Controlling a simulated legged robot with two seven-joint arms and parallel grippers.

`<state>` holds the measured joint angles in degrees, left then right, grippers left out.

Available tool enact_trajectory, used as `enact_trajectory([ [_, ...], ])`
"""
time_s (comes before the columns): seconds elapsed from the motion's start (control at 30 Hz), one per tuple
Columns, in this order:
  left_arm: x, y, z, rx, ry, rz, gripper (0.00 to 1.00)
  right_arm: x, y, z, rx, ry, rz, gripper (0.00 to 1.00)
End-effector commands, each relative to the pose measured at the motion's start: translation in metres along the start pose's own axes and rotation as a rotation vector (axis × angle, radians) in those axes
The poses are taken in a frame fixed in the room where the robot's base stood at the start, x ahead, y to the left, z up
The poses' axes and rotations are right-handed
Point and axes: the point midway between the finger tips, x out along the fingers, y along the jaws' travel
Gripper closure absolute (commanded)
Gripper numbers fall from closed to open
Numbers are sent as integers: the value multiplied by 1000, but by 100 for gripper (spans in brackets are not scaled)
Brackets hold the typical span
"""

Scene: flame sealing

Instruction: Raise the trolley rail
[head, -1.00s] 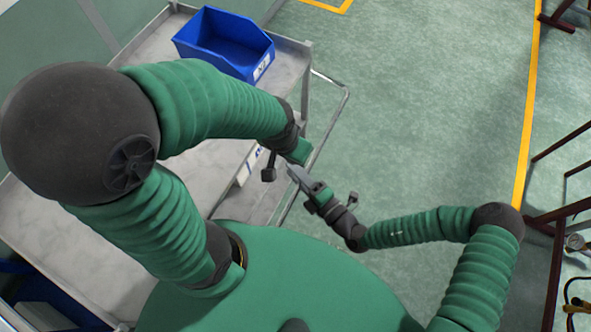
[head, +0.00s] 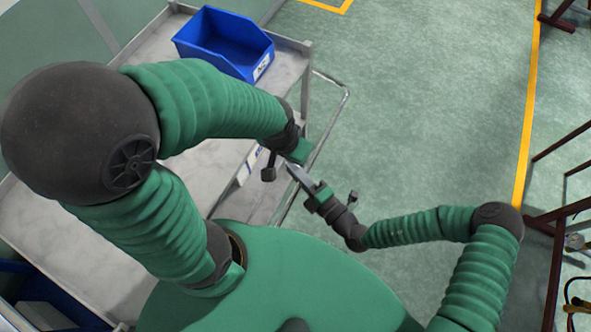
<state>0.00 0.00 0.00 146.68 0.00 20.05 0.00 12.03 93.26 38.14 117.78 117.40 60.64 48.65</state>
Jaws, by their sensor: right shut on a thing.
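The trolley rail (head: 334,118) is a thin metal tube loop at the right end of the grey trolley (head: 205,178). It slopes from its upper right corner down toward my body. My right gripper (head: 298,175) is shut on the rail's lower part, beside the trolley. My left gripper (head: 298,151) is just above it, close to the rail.
A blue bin (head: 222,45) stands on the trolley's top shelf at the far end. Another blue bin (head: 45,305) shows at the lower left. Dark red frames (head: 560,215) stand at the right edge. The green floor between is clear.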

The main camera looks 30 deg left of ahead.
Motion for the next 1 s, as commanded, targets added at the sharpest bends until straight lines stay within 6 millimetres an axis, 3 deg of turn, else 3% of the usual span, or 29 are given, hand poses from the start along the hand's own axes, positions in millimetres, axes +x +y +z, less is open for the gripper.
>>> enact_trajectory([
  [1.0, -5, 0, -1, 0, 0, 0, 100, -1, -3, 1, -1, 2, -22, 100],
])
